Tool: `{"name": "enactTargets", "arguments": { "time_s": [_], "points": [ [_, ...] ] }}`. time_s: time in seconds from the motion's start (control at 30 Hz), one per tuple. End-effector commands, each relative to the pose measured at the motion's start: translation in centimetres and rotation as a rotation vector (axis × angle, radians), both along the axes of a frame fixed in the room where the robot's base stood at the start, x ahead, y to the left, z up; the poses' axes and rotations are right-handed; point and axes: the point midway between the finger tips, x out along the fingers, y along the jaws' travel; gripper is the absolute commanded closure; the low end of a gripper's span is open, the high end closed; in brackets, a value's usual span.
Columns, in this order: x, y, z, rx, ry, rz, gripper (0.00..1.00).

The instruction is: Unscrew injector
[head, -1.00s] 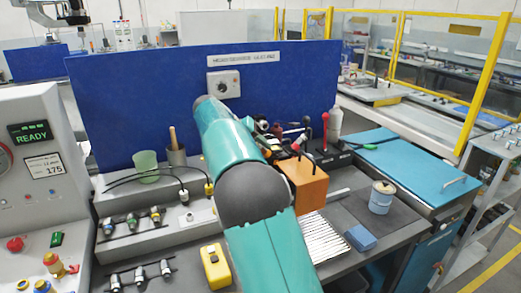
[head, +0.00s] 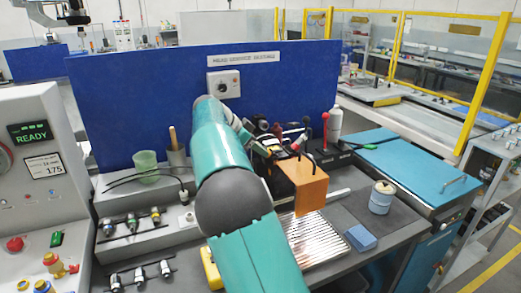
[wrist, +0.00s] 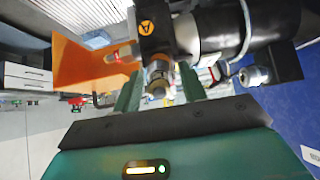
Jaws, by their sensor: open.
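My gripper (wrist: 160,86) shows in the wrist view with its two green fingers apart. A metal cylindrical part (wrist: 158,76), which looks like the injector, lies between the fingers in the picture, below a dark block marked with an orange "A" label (wrist: 147,27). I cannot tell whether the fingers touch it. In the head view the orange bracket (head: 309,190) is on the bench beside the dark assembly. My arm hides the injector and most of my gripper there.
A black cylinder (wrist: 222,30) and a cable crowd the right side of the wrist view. On the bench are a ribbed metal tray (head: 312,240), a blue block (head: 360,238), a tin (head: 382,197) and a rack of injectors (head: 132,223). A blue panel (head: 130,110) stands behind.

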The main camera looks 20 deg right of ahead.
Motion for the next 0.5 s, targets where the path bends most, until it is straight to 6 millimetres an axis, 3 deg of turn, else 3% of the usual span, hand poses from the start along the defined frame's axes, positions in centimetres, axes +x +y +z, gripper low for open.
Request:
{"name": "enactTargets", "arguments": {
  "time_s": [0.27,0.5],
  "points": [
    [0.0,0.01,0.0,0.0,-0.017,-0.017,0.58],
    [0.0,0.06,-0.01,-0.001,-0.219,-0.219,0.58]
  ]
}}
